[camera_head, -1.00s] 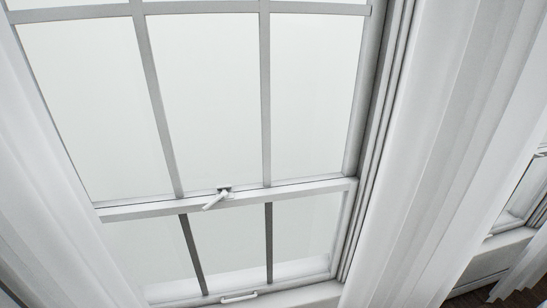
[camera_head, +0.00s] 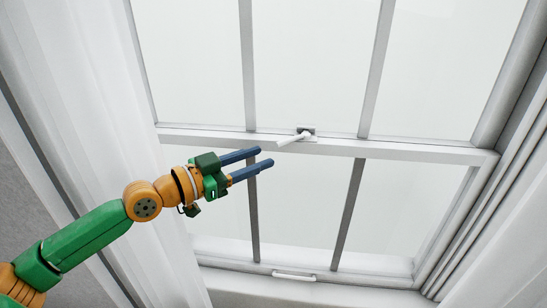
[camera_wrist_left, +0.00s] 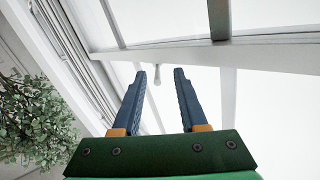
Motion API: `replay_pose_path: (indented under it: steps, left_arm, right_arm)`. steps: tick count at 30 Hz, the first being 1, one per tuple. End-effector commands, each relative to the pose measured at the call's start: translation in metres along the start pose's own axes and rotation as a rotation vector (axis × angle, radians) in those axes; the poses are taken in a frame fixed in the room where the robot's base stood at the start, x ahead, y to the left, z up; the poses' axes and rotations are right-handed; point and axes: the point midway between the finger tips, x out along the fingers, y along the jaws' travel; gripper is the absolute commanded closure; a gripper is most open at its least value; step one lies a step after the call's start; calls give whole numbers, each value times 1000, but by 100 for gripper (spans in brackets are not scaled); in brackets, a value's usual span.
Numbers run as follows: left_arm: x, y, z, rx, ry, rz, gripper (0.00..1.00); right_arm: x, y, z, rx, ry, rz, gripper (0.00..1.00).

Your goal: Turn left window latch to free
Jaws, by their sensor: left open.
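The white window latch (camera_head: 295,137) sits on the middle rail (camera_head: 400,149) of the sash window, its lever angled down to the left. It also shows in the left wrist view (camera_wrist_left: 157,73) beyond my fingers, roughly between their tips. My left gripper (camera_head: 263,158) is open and empty, with its two blue fingers pointing right. In the head view it is below and left of the latch, apart from it. My right gripper is in neither view.
A white curtain (camera_head: 85,80) hangs on the left of the window. A white lift handle (camera_head: 294,277) is on the bottom rail. A leafy plant (camera_wrist_left: 38,122) shows at the left of the wrist view. The glass area right of the latch is clear.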

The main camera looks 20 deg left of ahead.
Motion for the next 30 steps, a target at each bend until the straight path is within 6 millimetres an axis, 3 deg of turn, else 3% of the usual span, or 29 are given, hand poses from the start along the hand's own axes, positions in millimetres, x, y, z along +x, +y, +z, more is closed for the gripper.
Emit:
replay_pose_path:
  steps: [4, 10, 18, 28, 29, 30]
  left_arm:
    - [-8, 6, -19, 14, 38, 18, 57]
    - [17, 6, -32, 8, 43, 22, 57]
    - [56, 7, -26, 8, 42, 18, 57]
    - [62, 8, -22, 11, 38, 18, 57]
    - [62, 8, -22, 11, 38, 18, 60]
    - [62, 8, -22, 11, 38, 18, 71]
  right_arm:
    - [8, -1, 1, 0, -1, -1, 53]
    - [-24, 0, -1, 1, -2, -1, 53]
    - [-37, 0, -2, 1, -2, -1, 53]
    - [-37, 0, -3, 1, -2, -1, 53]
    - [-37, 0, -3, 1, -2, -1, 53]
    - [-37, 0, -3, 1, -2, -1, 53]
